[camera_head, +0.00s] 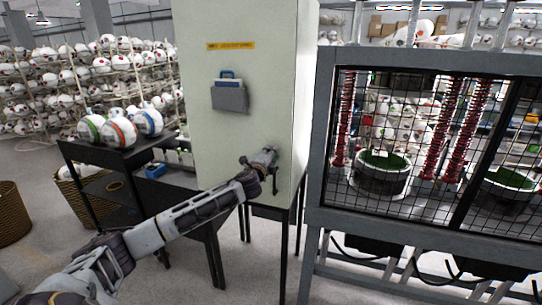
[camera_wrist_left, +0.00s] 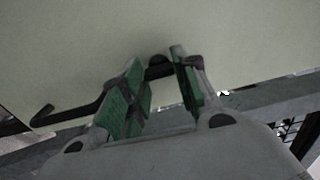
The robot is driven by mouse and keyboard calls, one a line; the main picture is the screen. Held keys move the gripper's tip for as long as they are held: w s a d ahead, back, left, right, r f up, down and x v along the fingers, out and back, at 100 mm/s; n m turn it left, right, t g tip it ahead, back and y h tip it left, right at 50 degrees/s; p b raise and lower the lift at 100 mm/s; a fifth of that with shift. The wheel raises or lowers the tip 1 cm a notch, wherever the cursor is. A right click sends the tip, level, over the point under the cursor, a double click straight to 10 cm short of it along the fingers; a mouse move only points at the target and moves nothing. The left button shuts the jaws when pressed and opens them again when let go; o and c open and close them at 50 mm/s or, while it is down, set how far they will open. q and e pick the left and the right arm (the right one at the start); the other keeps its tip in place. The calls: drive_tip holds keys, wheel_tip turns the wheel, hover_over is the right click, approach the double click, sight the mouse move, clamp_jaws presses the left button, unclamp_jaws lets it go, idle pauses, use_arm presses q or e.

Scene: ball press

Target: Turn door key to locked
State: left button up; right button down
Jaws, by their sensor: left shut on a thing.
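The pale green-grey cabinet (camera_head: 230,125) has its door facing me, and its surface fills the upper part of the left wrist view (camera_wrist_left: 230,35). My left gripper (camera_head: 268,158) is at the lower right of the door. In the left wrist view, my left gripper (camera_wrist_left: 160,85) has its green-padded fingers on either side of a small dark piece, the door key (camera_wrist_left: 158,66), and is shut on it. A black bar with a hooked end (camera_wrist_left: 62,115) runs out to the left behind the fingers. The key's angle is hard to read. My right gripper is not in view.
A caged machine (camera_head: 400,220) with a grey frame stands close on the cabinet's right. A black stand with several balls (camera_head: 118,133) is on the left, with a wicker basket (camera_head: 12,215) further left. Ball racks fill the back.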

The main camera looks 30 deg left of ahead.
use_arm(q)
drive_tip(key=o, duration=1)
drive_tip(key=shift+v, duration=5.95)
drive_tip(key=shift+f, duration=0.1)
